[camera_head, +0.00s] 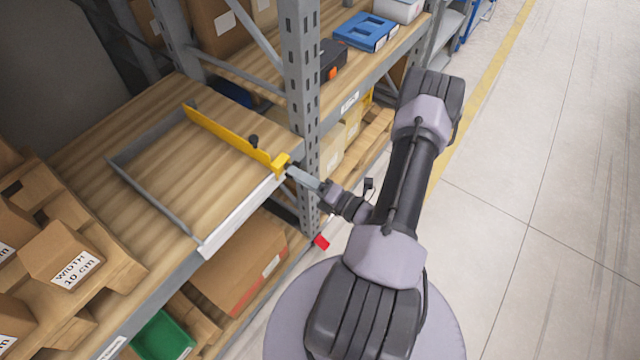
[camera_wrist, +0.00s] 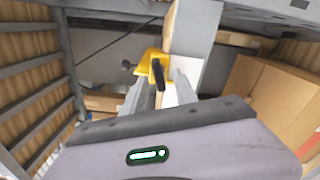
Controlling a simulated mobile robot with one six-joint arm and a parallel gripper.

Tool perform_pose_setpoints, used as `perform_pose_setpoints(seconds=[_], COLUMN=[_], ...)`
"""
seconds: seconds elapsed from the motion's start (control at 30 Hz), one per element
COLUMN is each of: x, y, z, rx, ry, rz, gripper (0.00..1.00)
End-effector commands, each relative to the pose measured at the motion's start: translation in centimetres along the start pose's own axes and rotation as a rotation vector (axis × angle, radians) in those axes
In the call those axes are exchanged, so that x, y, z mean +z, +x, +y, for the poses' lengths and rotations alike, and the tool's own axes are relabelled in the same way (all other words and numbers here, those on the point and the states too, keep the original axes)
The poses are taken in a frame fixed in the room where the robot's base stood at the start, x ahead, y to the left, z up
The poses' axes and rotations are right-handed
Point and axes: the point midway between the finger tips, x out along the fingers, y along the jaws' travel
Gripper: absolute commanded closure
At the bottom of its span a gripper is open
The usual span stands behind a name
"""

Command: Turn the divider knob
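The yellow divider (camera_head: 230,137) runs front to back across the wooden shelf, with a bracket at the shelf's front edge. A small black knob (camera_head: 254,140) stands on it near the front; a dark knob (camera_wrist: 127,65) also shows left of the yellow bracket (camera_wrist: 150,62) in the wrist view. My gripper (camera_head: 291,171) is at the front edge, close to the bracket. In the wrist view its two fingers (camera_wrist: 160,82) are apart, with the bracket's front and a dark piece between or just beyond them. I cannot tell whether they touch it.
A grey upright post (camera_head: 303,90) stands just right of the divider. A grey frame (camera_head: 150,195) lies on the shelf to the left. Cardboard boxes (camera_head: 62,255) sit at the lower left. The floor at right (camera_head: 540,190) is clear.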

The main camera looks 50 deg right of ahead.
Motion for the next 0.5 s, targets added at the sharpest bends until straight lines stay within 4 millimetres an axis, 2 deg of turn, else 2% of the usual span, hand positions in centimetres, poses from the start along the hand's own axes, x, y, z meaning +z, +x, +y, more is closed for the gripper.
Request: perform_pose_setpoints(seconds=[0.17, 0.3, 0.5], x=[0.3, 0.3, 0.1], y=[-5.0, -9.8, -14.7], z=[0.3, 0.3, 0.2], rx=[-0.003, -0.003, -0.001], ry=[0.003, -0.001, -0.001], rz=[-0.012, -0.011, -0.007], gripper=[0.65, 0.65, 0.65])
